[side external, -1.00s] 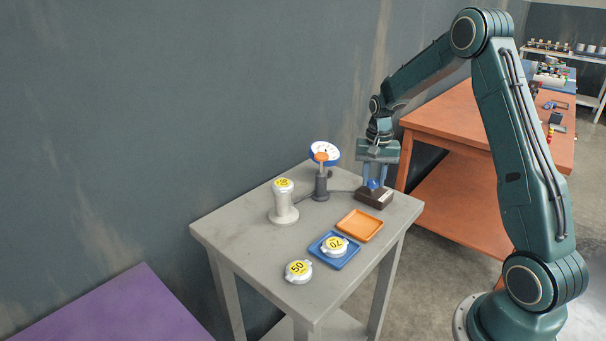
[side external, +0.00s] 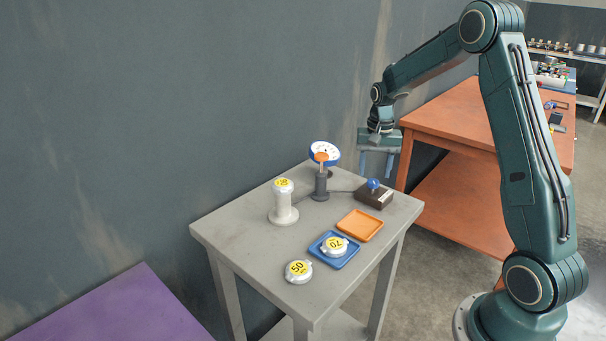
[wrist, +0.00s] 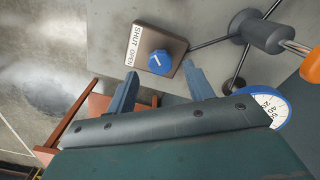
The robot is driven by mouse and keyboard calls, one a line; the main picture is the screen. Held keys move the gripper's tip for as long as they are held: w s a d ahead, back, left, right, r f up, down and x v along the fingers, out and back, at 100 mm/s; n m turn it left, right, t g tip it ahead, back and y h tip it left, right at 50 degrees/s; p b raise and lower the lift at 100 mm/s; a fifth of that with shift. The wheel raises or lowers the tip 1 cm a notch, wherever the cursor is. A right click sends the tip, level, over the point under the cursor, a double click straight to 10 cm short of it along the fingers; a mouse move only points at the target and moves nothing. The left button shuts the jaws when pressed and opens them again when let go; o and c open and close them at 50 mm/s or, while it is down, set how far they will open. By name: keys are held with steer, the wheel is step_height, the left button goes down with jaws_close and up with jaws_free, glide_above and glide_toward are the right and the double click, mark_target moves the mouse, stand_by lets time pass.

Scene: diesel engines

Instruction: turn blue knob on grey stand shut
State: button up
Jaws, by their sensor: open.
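The blue knob (side external: 373,184) sits on a dark brown block (side external: 378,197) at the back right of the grey stand (side external: 240,232). In the wrist view the knob (wrist: 166,58) bears a white pointer line at its upper left. A white label (wrist: 133,45) beside it reads SHUT and OPEN; I cannot tell exactly which word the pointer meets. My gripper (side external: 377,166) is open and empty, apart from the knob, above and behind it in the side view. Its two blue-grey fingers also show in the wrist view (wrist: 160,72), below the knob.
A gauge (side external: 324,152) with an orange handle (side external: 320,157) stands on a grey post left of the knob.

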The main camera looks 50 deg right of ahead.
mark_target(373, 182)
step_height(373, 182, up, 11)
stand_by(0.4)
steer(key=shift+a, duration=0.1)
steer(key=s+a+r+n+t, duration=0.1)
steer(key=s+a+r+n, duration=0.3)
steer(key=a, duration=0.4)
steer(key=s+a+r+n+t, duration=0.2)
steer(key=s+a+r, duration=0.25)
steer(key=a, duration=0.25)
steer(key=s+a+f+n+t, duration=0.1)
steer(key=s+a+n, duration=0.1)
steer(key=s+a, duration=0.2)
steer(key=s+a+f+n+t, duration=0.1)
steer(key=s+a+f+n, duration=0.1)
steer(key=s, duration=0.8)
steer(key=a+n, duration=0.1)
steer(key=a, duration=0.1)
steer(key=shift+s+a+f+t, duration=0.25)
steer(key=shift+a+f+t, duration=0.05)
steer(key=shift+a, duration=0.1)
